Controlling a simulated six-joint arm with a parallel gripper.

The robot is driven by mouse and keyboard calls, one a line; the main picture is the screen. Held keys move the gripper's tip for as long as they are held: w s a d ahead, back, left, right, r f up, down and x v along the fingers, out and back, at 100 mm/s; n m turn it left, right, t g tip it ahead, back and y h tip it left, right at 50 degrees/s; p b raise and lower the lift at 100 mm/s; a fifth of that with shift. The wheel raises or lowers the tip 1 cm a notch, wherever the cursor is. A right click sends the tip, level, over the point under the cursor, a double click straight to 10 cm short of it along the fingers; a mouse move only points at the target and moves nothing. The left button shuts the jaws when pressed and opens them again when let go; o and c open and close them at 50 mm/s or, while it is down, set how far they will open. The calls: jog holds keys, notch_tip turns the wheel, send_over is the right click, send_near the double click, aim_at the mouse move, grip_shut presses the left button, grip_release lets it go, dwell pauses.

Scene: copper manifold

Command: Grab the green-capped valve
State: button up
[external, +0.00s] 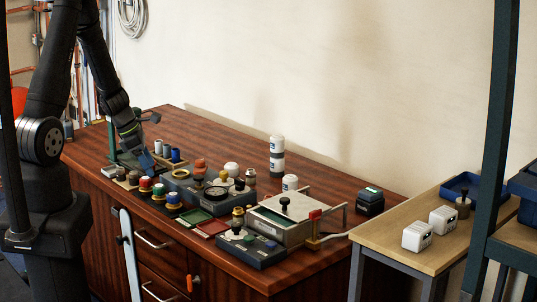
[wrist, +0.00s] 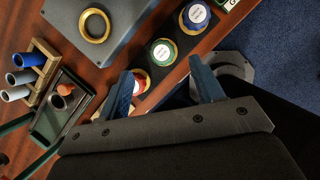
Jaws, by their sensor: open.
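The green-capped valve (wrist: 163,51) has a round white label on top and stands in a dark rack in the wrist view, just beyond my fingertips. In the external view the green-capped valve (external: 159,189) stands near the table's front edge. My gripper (wrist: 161,68) is open and empty, its two blue fingers spread wide, with the green cap roughly in line with the gap between them. In the external view my gripper (external: 147,165) is above and slightly left of the valve row. A red-capped valve (wrist: 140,82) is partly hidden behind the left finger.
A blue-capped valve (wrist: 197,15) stands on the other side of the green one. A grey plate with a brass ring (wrist: 95,25) lies beside the row. A wooden rack of cylinders (wrist: 30,68) stands at left. More fixtures, including a metal box (external: 290,215), crowd the table's right half.

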aim_at(159, 186)
jog(key=shift+x, duration=1.4)
jog(key=shift+a+x, duration=0.1)
jog(key=shift+x, duration=1.2)
jog(key=shift+a+x, duration=0.15)
jog(key=shift+x, duration=1.2)
jog(key=shift+s+f, duration=0.1)
jog(key=shift+s, duration=0.05)
jog(key=c, duration=0.9)
